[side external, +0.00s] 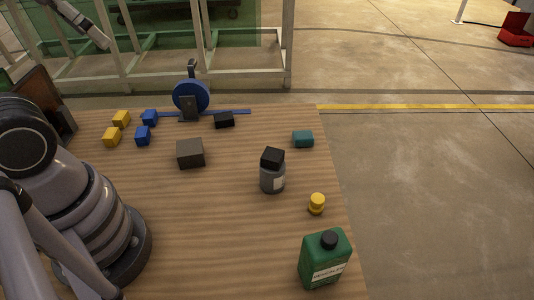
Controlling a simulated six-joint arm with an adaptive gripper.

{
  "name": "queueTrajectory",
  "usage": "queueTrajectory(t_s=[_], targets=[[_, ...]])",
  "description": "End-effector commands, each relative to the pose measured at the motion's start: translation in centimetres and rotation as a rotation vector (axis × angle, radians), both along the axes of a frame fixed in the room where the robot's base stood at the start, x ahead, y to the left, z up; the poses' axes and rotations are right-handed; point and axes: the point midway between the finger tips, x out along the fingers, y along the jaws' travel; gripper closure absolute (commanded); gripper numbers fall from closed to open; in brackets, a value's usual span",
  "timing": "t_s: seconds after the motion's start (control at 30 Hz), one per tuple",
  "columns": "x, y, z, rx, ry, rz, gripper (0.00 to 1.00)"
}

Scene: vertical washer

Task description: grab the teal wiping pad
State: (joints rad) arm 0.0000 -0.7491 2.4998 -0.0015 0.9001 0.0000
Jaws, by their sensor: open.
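The teal wiping pad (303,139) is a small block lying flat on the wooden table near its right edge. Its top and front faces show and nothing covers it. A blue disc (191,96) stands upright at the back of the table, behind a dark bracket (188,108).
A grey bottle with a black top (272,178), a yellow piece (317,204) and a green jug (325,262) stand in front of the pad. A black block (224,120) and grey block (190,153) lie left. Yellow and blue cubes sit farther left.

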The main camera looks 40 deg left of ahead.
Motion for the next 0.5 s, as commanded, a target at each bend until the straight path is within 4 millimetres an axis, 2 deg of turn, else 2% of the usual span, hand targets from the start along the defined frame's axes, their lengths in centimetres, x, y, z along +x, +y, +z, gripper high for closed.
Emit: queueTrajectory(t_s=[0.13, 0.27, 0.37, 0.5], targets=[[1.0, -1.0, -0.4, -0.072, 0.064, 0.024, 0.15], [3.4, -3.5, -1.5, -0.257, 0.215, 0.095, 0.15], [6.2, -5.9, -2.6, -0.448, 0.354, 0.186, 0.15], [11.0, -8.7, -4.3, -0.714, 0.529, 0.344, 0.15]])
